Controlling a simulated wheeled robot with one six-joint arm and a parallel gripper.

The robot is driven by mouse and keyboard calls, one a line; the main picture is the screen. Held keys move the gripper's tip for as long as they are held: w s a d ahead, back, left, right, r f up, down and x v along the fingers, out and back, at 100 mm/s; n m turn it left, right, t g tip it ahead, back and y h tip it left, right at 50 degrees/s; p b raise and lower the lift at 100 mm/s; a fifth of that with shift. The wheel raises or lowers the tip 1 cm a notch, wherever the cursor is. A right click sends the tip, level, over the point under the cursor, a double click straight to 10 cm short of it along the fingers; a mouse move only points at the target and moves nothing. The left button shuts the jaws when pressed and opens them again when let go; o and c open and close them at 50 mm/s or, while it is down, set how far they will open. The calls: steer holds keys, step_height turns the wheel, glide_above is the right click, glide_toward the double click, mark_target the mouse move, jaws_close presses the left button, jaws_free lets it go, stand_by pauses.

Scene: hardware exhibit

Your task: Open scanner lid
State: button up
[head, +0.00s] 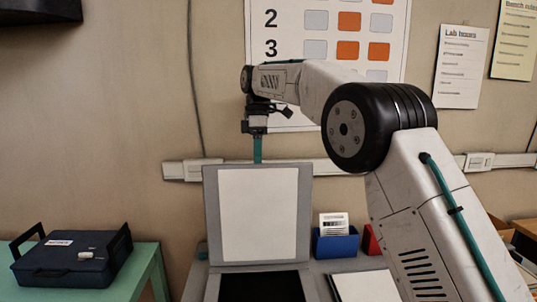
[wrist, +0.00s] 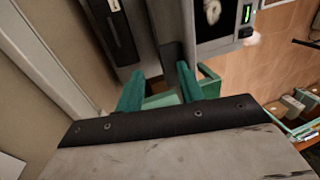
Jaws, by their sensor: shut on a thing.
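The scanner lid (head: 258,220) stands raised, close to upright, with its white inner panel facing me in the head view. The dark scanner bed (head: 262,287) lies uncovered below it, cut by the bottom of the picture. My gripper (head: 257,158) reaches down from above, its teal fingers at the lid's top edge. In the wrist view my gripper (wrist: 158,80) has a teal finger on each side of a dark grey strip, which looks like the lid seen edge-on. It is shut on the lid; the exact contact is hard to see.
A dark case (head: 72,257) with handles lies on a green table (head: 148,270) at left. A blue holder (head: 336,243) with a card, a red item (head: 371,240) and a white pad (head: 362,286) are right of the lid. A wall rail (head: 340,167) runs behind.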

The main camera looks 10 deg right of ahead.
steer(key=s+d+r, duration=0.1)
steer(key=s+r, duration=0.1)
steer(key=s, duration=0.6)
steer(key=s+d+r, duration=0.2)
steer(key=s+r, duration=0.1)
steer(key=s, duration=0.4)
steer(key=shift+s+d, duration=0.2)
steer(key=shift+s, duration=0.2)
steer(key=s+d+f+m+t, duration=0.1)
steer(key=s+d+f+m, duration=0.3)
steer(key=s, duration=0.5)
steer(key=s+d+f+m+t, duration=0.1)
steer(key=s+d+f+m, duration=0.4)
steer(key=s, duration=0.5)
steer(key=s+d+f+m+t, duration=0.2)
steer(key=s+d+f+m, duration=0.3)
steer(key=s+d+m, duration=0.3)
steer(key=shift+s+d+f+m, duration=0.3)
steer(key=shift+s+d, duration=0.4)
steer(key=shift+s, duration=0.5)
